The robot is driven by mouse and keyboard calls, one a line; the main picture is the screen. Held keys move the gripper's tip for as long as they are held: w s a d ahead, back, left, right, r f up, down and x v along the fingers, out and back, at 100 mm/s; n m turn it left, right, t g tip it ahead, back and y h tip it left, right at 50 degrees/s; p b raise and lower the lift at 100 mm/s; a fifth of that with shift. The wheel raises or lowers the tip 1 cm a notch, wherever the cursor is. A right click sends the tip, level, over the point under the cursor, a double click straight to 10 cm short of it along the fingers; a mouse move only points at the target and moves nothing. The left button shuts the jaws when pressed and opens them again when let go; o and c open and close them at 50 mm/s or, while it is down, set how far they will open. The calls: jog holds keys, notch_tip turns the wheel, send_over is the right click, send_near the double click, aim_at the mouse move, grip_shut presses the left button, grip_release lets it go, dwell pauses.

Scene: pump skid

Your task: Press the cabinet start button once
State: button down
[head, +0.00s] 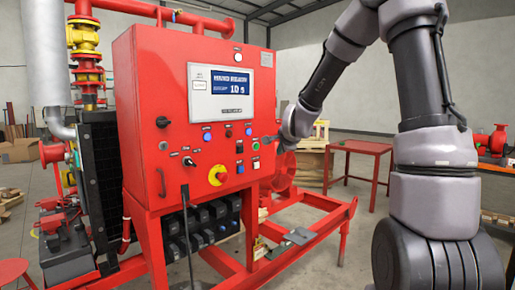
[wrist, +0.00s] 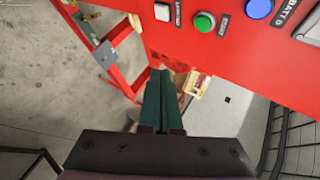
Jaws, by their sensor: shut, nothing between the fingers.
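The red control cabinet (head: 140,60) stands on a red frame, and its front panel carries several buttons and switches. A green round button (head: 256,146) is near the panel's right edge; it also shows in the wrist view (wrist: 205,22), with a small dark label beside it that I cannot read surely. My gripper (head: 274,140) is at the panel's right edge, close to the green button. In the wrist view, my dark green fingers (wrist: 160,73) are together and empty, below the green button in the picture and apart from it. I cannot tell the fingertips' distance from the panel.
A white square button (wrist: 162,11) and a blue button (wrist: 259,8) flank the green one. The panel has a lit screen (head: 220,92) and a red-yellow rotary switch (head: 217,175). A red table (head: 358,148) stands behind, right of the cabinet.

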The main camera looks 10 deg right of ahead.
aim_at(256, 146)
jog(key=shift+w+a, duration=0.85)
jog(key=shift+w, duration=0.35)
jog(key=shift+w+a, duration=0.9)
jog(key=shift+w, duration=0.25)
jog(key=shift+w+a, duration=0.85)
jog(key=shift+w, duration=0.35)
jog(key=shift+w+a, duration=0.1)
jog(key=shift+a, duration=0.05)
jog(key=shift+w+a, duration=0.1)
jog(key=shift+w, duration=0.1)
jog(key=shift+w+a, duration=0.25)
jog(key=shift+w, duration=0.1)
jog(key=shift+s+d, duration=0.1)
dwell(0.5)
jog(key=shift+s+d, duration=0.35)
jog(key=shift+s, duration=0.25)
